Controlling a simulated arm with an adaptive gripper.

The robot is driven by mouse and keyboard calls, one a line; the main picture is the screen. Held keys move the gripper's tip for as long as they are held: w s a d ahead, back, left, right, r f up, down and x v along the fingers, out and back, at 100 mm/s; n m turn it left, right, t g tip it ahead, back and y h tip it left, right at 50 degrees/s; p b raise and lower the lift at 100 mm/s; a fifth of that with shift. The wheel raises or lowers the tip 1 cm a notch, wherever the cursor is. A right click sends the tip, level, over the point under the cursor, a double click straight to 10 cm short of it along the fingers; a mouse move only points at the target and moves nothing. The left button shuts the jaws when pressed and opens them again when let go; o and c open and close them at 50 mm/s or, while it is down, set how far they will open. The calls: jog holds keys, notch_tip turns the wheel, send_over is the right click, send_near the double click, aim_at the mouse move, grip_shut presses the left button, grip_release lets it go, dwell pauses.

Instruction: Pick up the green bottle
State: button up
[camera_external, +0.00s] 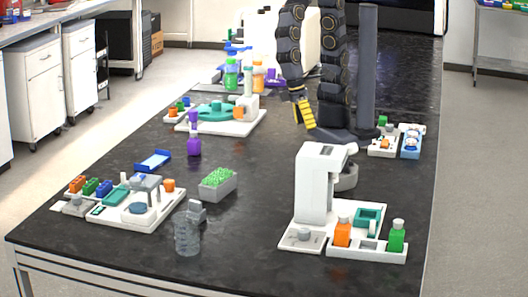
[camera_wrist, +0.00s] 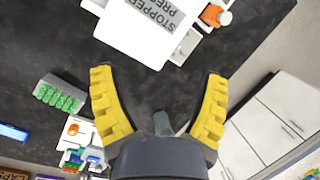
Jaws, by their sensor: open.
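A green bottle (camera_external: 397,236) with a pale cap stands upright in the white tray at the front right of the bench, right of an orange bottle (camera_external: 342,233). Another bright green bottle (camera_external: 231,77) stands at the back left beside an orange one. My gripper (camera_external: 303,113) is raised near the back middle of the bench, apart from both green bottles. Its yellow fingers (camera_wrist: 160,75) are spread wide with nothing between them. I cannot make out a green bottle in the wrist view.
A tall white instrument (camera_external: 314,185) stands behind the front-right tray (camera_external: 368,251).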

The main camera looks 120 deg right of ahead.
jog(key=a+f+m, duration=0.2)
jog(key=a+f, duration=0.2)
jog(key=a, duration=0.6)
jog(key=m+g+y, duration=0.1)
jog(key=m, duration=0.3)
send_near(404, 240)
notch_tip(404, 240, down, 3)
jog(key=s+d, duration=0.2)
jog(key=x, duration=0.3)
jog(key=a+x, duration=0.1)
jog(key=x, duration=0.3)
jog(key=shift+a, duration=0.15)
jog(key=shift+a+f, duration=0.15)
jog(key=shift+f, duration=0.3)
jog(key=c, duration=1.2)
